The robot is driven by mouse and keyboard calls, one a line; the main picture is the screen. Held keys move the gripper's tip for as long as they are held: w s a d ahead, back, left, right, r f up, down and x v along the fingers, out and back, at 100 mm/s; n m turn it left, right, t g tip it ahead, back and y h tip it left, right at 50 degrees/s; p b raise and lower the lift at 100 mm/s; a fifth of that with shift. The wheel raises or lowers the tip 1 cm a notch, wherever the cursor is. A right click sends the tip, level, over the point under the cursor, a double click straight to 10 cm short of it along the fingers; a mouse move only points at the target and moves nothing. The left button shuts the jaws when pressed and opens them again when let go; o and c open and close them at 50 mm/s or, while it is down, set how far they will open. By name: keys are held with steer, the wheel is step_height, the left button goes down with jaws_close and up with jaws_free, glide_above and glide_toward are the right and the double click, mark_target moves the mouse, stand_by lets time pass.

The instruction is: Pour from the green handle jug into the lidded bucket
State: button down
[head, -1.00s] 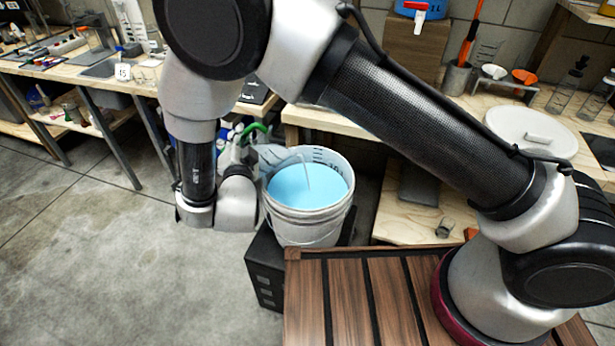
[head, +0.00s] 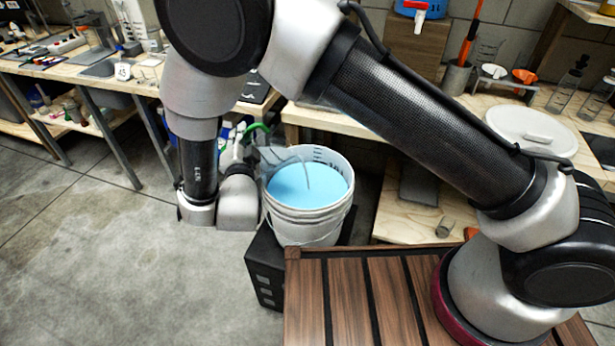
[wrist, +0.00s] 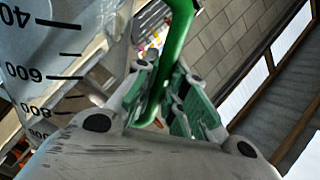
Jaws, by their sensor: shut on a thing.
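The clear jug (head: 279,158) is tipped over the rim of the white bucket (head: 312,226), its mouth toward the bucket. A thin stream runs from its lip down into the pale blue liquid (head: 306,188) in the bucket. The jug's graduated wall (wrist: 65,60) fills the left of the wrist view. My gripper (wrist: 165,95) is shut on the green handle (wrist: 178,40), which also shows at the bucket's back left in the head view (head: 256,129). The bucket is open. A white round lid (head: 525,125) lies on the bench at right. How much the jug holds is unclear.
The bucket stands on a black box (head: 264,272) beside a slatted wooden deck (head: 340,300). Workbenches with glassware and a blue container with a red tap (head: 422,8) stand behind. Open concrete floor (head: 110,250) lies at left.

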steer(key=shift+w+d+f+m+p, duration=0.1)
steer(key=shift+d+f+m+p, duration=0.35)
steer(key=shift+d+m, duration=0.35)
stand_by(3.2)
steer(key=shift+a, duration=0.15)
